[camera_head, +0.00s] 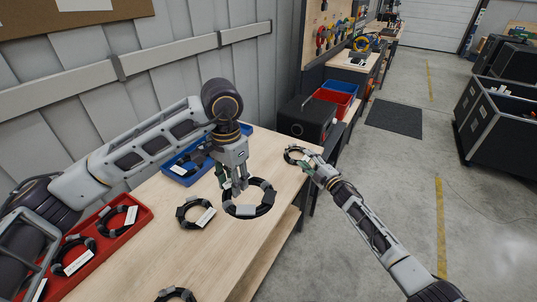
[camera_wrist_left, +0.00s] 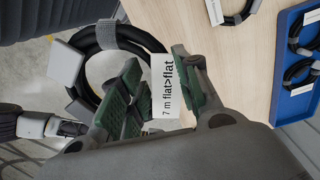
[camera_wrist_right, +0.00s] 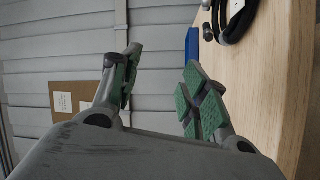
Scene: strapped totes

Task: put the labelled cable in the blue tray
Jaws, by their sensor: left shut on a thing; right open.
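My left gripper (camera_head: 238,186) is shut on a black coiled cable (camera_head: 266,203) with grey wraps, held above the table. In the left wrist view, a white label (camera_wrist_left: 167,86) reading "7 m flat>flat" shows between the fingers, with the coil (camera_wrist_left: 84,92) behind them. The blue tray (camera_head: 180,180) lies at the table's wall side, partly hidden by my left arm, with coiled cables in it. It also shows in the left wrist view (camera_wrist_left: 279,62).
A red tray (camera_head: 133,226) with several coils lies at the near left. Loose coils lie on the table (camera_head: 183,214) and at its near edge (camera_head: 175,294). A black case (camera_head: 305,118) stands beyond the table. Bare tabletop lies between the coils.

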